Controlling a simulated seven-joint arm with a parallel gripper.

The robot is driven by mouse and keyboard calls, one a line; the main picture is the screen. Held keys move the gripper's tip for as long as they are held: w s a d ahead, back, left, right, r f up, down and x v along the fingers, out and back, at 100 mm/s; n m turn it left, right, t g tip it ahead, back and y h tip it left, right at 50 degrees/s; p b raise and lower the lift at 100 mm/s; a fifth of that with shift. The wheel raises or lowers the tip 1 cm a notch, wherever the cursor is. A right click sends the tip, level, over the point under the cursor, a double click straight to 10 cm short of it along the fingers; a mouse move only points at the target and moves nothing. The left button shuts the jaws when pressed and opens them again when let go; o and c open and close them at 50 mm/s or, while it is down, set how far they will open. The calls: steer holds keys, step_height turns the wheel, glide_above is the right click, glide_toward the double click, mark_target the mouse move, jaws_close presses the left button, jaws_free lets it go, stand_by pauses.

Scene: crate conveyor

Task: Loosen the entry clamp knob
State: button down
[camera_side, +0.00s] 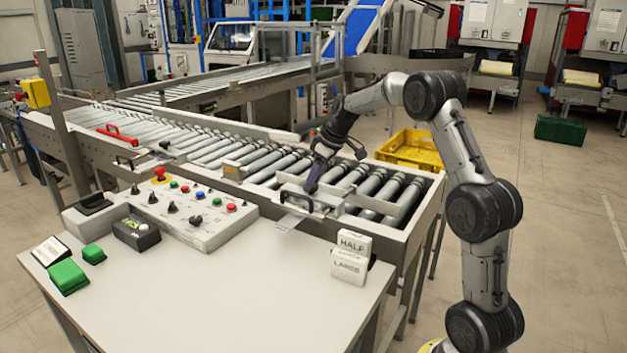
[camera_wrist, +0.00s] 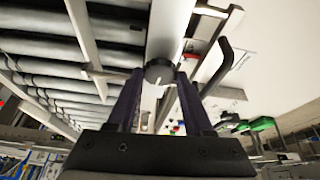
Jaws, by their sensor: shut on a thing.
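The entry clamp knob (camera_wrist: 158,72) is a dark round knob with a pale mark on its face, in the upper middle of the wrist view. It sits beside the roller conveyor's side rail. My gripper (camera_wrist: 160,80) has its two dark fingers on either side of the knob, shut on it. In the side view my gripper (camera_side: 312,188) reaches down to the near side of the conveyor's right end. There the fingers and arm hide the knob.
A curved black handle (camera_wrist: 222,66) stands close to the right of my fingers. Rollers (camera_side: 262,165) run behind. The control panel (camera_side: 190,212), a HALF block (camera_side: 354,243) and green blocks (camera_side: 68,277) stand on the white table (camera_side: 215,305). A yellow crate (camera_side: 412,148) is behind.

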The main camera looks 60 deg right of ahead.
steer(key=shift+n+y, duration=0.3)
steer(key=shift+n, duration=0.3)
steer(key=shift+c, duration=1.5)
jaws_free()
steer(key=v, duration=1.4)
steer(key=shift+w, duration=0.15)
